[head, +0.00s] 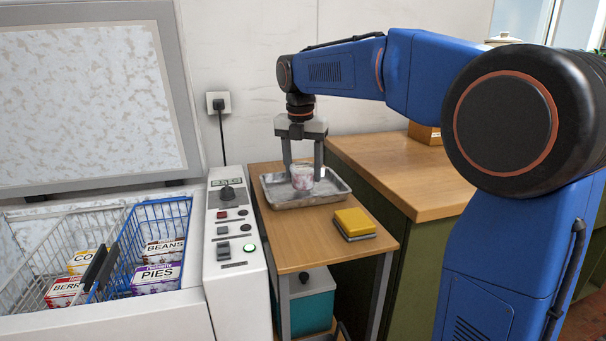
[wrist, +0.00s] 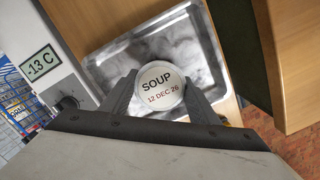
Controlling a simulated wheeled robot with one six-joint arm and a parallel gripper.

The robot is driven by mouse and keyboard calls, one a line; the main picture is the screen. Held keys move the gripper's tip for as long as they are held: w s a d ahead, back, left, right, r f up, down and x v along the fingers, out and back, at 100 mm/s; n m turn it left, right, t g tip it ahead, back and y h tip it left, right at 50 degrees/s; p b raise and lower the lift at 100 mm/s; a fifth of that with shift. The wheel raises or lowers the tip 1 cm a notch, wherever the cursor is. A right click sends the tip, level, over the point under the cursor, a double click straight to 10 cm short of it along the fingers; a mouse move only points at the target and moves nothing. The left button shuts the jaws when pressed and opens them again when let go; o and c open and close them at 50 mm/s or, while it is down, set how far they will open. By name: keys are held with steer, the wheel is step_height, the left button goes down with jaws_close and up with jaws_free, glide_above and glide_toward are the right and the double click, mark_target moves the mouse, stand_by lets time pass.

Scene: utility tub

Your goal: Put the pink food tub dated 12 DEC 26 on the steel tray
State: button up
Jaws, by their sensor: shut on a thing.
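A round food tub (head: 302,177) with a pale pink, frosted side is between the fingers of my gripper (head: 303,163). Its white lid, reading SOUP and 12 DEC 26, faces up in the wrist view (wrist: 159,88). My gripper, also in the wrist view (wrist: 160,98), is shut on the tub. The steel tray (head: 335,196) lies on the small wooden table and shows around the tub in the wrist view (wrist: 110,72). The tub is upright over the tray; I cannot tell whether its base touches the tray floor.
A yellow sponge-like block (head: 353,221) lies in front of the tray on the small table (head: 290,257). A chest freezer with its lid up and baskets of labelled boxes (head: 151,278) stands at left. Its control panel (head: 231,222) borders the table. A wooden counter (head: 410,177) is at right.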

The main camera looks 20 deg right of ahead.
mark_target(301, 168)
steer(key=shift+f, duration=0.65)
steer(key=o, duration=1.2)
steer(key=shift+f, duration=0.15)
steer(key=shift+o, duration=0.2)
steer(key=r, duration=0.4)
steer(key=s+r, duration=0.1)
steer(key=r, duration=0.7)
steer(key=shift+s+a+r, duration=0.1)
steer(key=shift+s+a, duration=0.05)
steer(key=shift+a, duration=0.25)
